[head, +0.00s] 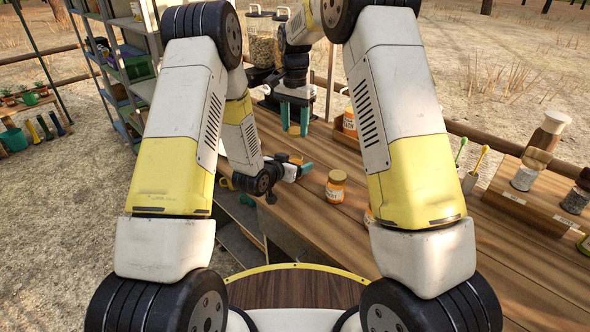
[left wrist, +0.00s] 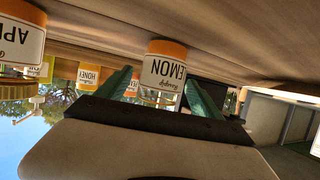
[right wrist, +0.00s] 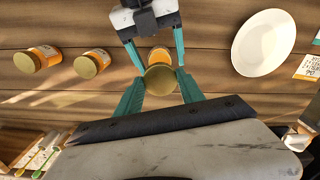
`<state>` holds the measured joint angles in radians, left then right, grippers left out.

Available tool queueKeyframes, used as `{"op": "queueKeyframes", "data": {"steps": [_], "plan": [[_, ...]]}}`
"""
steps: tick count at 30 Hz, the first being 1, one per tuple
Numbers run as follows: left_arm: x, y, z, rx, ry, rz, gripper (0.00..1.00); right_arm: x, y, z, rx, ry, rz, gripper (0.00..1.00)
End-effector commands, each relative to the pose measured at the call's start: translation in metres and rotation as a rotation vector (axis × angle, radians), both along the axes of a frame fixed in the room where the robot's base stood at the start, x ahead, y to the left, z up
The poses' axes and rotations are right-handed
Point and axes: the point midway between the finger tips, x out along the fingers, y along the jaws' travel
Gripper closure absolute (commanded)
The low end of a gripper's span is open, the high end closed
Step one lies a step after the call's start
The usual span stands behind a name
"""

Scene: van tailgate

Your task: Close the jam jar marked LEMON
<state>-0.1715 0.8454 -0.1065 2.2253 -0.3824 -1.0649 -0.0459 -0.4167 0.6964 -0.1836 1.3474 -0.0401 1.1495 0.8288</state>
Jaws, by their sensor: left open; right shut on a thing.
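The LEMON jar (left wrist: 163,70), an orange-filled jar with a white label, stands upright on the wooden bench. It also shows in the head view (head: 297,158) and, partly covered, in the right wrist view (right wrist: 159,55). My left gripper (head: 300,171) is low at the bench, its open teal fingers on either side of this jar. My right gripper (head: 294,131) points down from above, shut on a round gold lid (right wrist: 160,79). The lid is above the jar and apart from it in the head view. The jar's mouth is mostly hidden.
Two gold-lidded jars stand on the bench to the left in the right wrist view, one nearer (right wrist: 89,63) and one farther (right wrist: 38,59). A white plate (right wrist: 263,43) lies to the right. A HONEY jar (left wrist: 88,76) stands behind.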

Motion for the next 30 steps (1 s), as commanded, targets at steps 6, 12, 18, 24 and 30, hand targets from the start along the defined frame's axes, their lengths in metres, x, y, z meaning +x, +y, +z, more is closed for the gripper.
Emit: {"op": "queueKeyframes", "data": {"steps": [6, 12, 18, 24, 30], "plan": [[0.000, 0.000, 0.000, 0.000, 0.000, 0.000, 0.45, 0.000, 0.000, 0.000, 0.000, 0.000, 0.000, 0.92], [0.000, 0.000, 0.000, 0.000, 0.000, 0.000, 0.84, 0.000, 0.000, 0.000, 0.000, 0.000, 0.000, 0.92], [0.000, 0.000, 0.000, 0.000, -0.001, 0.000, 1.00, 0.000, 0.000, 0.000, 0.000, 0.000, 0.000, 0.92], [0.000, 0.000, 0.001, 0.000, -0.001, 0.000, 1.00, -0.001, 0.000, -0.018, -0.002, 0.003, 0.000, 0.92], [0.000, 0.000, 0.001, 0.000, -0.001, 0.000, 1.00, -0.001, 0.000, -0.045, -0.001, 0.002, 0.000, 0.92]]}}
